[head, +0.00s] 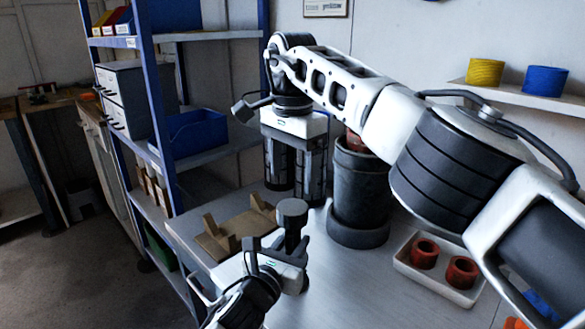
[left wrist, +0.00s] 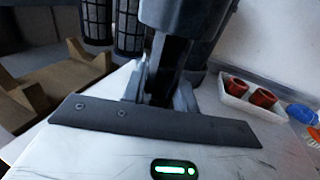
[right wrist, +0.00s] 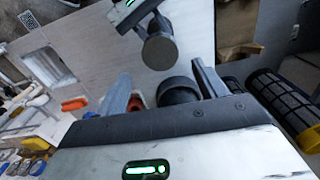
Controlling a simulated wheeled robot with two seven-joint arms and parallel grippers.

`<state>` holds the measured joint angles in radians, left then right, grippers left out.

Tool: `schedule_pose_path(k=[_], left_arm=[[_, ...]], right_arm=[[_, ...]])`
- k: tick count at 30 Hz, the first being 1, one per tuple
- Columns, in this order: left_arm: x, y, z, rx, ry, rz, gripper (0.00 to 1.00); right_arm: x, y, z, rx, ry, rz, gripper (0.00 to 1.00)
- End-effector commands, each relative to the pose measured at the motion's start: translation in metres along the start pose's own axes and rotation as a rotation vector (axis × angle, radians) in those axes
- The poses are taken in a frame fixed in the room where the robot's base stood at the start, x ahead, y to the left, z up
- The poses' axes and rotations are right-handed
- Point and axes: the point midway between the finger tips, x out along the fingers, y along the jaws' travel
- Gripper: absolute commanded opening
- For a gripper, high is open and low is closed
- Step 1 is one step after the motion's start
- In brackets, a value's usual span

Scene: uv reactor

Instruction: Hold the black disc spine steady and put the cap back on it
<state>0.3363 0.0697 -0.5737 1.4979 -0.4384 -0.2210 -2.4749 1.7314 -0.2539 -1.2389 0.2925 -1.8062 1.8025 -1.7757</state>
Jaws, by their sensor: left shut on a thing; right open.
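The black disc spine (head: 293,239) stands upright near the middle of the bench, a dark stem with a wider round head (head: 292,210). I cannot tell whether that head is the cap. My left gripper (head: 284,252) is shut on the stem below the head; the left wrist view also shows the stem (left wrist: 165,70) between the fingers. In the right wrist view the round head (right wrist: 160,50) lies beyond my open right gripper (right wrist: 165,85). A dark cylinder (right wrist: 178,92) shows between its fingers, apparently below them, partly hidden. In the head view my right gripper's body (head: 293,123) is behind the spine.
A grey vessel (head: 360,195) stands just right of the spine. A white tray (head: 432,283) with two red rings is further right. A wooden cradle (head: 232,236) lies to the left. Dark mesh cylinders (left wrist: 97,20) stand behind. Blue-framed shelving (head: 160,100) bounds the left side.

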Motion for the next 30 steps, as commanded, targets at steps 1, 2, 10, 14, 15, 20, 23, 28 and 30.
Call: schedule_pose_path(k=[1,2,10,14,15,20,23,28,30], left_arm=[[0.000,0.000,-0.001,0.000,0.002,0.000,0.00],[0.000,0.000,-0.001,0.000,0.002,0.000,0.00],[0.000,0.000,-0.001,0.000,0.002,0.000,0.00],[0.000,0.000,-0.001,0.000,0.002,0.000,0.00],[0.000,0.000,-0.001,0.000,0.002,0.000,0.00],[0.000,0.000,-0.001,0.000,0.002,0.000,0.00],[0.000,0.000,-0.001,0.000,0.002,0.000,0.00],[0.000,0.000,-0.001,0.000,0.002,0.000,0.00],[0.000,0.000,-0.001,0.000,0.002,0.000,0.00]], right_arm=[[0.000,0.000,0.000,-0.021,0.000,0.000,0.71],[0.000,0.000,0.000,-0.030,0.000,0.000,0.71],[0.000,0.000,0.000,-0.037,0.000,0.000,0.71],[0.003,0.000,0.000,-0.038,0.000,0.001,0.71],[0.006,0.000,0.000,-0.038,-0.001,0.002,0.71],[0.028,0.000,0.000,-0.038,-0.002,0.002,0.71],[0.044,0.000,0.000,-0.038,-0.003,0.003,0.71],[0.067,0.000,0.000,-0.037,-0.002,0.003,0.71],[0.073,0.000,0.000,-0.036,-0.001,0.002,0.71]])
